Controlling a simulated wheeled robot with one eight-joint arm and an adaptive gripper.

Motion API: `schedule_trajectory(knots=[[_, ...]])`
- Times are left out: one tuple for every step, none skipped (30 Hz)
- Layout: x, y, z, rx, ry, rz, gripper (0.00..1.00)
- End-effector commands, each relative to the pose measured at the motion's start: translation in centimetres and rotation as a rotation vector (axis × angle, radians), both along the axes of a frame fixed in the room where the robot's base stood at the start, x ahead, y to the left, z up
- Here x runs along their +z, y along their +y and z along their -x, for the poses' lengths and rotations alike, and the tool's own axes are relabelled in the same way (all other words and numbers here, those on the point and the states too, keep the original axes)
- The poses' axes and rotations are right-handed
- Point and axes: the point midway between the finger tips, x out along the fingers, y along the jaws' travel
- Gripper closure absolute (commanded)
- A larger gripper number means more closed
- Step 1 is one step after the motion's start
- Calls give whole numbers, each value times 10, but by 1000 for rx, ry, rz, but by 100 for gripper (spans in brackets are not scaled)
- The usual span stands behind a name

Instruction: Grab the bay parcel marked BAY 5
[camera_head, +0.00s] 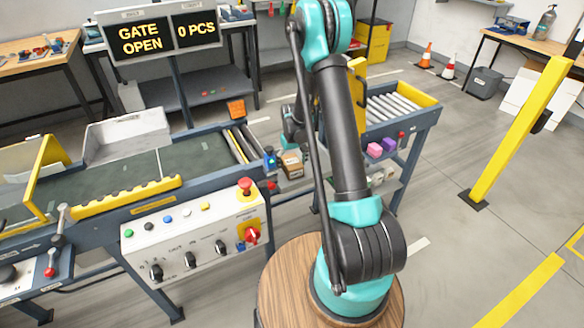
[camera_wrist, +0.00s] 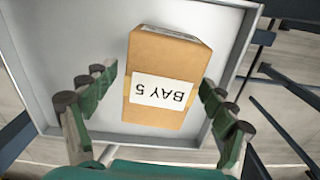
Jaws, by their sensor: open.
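The brown cardboard parcel (camera_wrist: 165,80) has a white label reading BAY 5, upside down in the wrist view. It lies in a shallow grey tray (camera_wrist: 45,65). My gripper (camera_wrist: 157,85) is open, with one green finger on each side of the parcel. A gap shows between each finger and the parcel. A small brown parcel with a pale label also shows in the head view (camera_head: 291,164), just below the end of my arm. The fingers themselves are mostly hidden behind my arm there.
A control panel (camera_head: 195,243) with knobs and a red button stands at front left, beside a dark conveyor (camera_head: 150,175). A roller table (camera_head: 397,108) with pink and purple blocks is at the right. A sign (camera_head: 163,36) reads GATE OPEN, 0 PCS. A yellow post (camera_head: 520,133) stands farther right.

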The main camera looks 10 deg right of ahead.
Motion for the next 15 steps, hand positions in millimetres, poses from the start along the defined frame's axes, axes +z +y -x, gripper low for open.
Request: schedule_trajectory(knots=[[-1,0,0,0,0,0,16],[-1,0,0,0,0,0,16],[-1,0,0,0,0,0,16],[-1,0,0,0,0,0,16],[-1,0,0,0,0,0,16],[-1,0,0,0,0,0,16],[-1,0,0,0,0,0,17],[-1,0,0,0,0,0,20],[-1,0,0,0,0,0,25],[-1,0,0,0,0,0,29],[-1,0,0,0,0,0,33],[-1,0,0,0,0,0,38],[-1,0,0,0,0,0,42],[-1,0,0,0,0,0,45],[-1,0,0,0,0,0,50]])
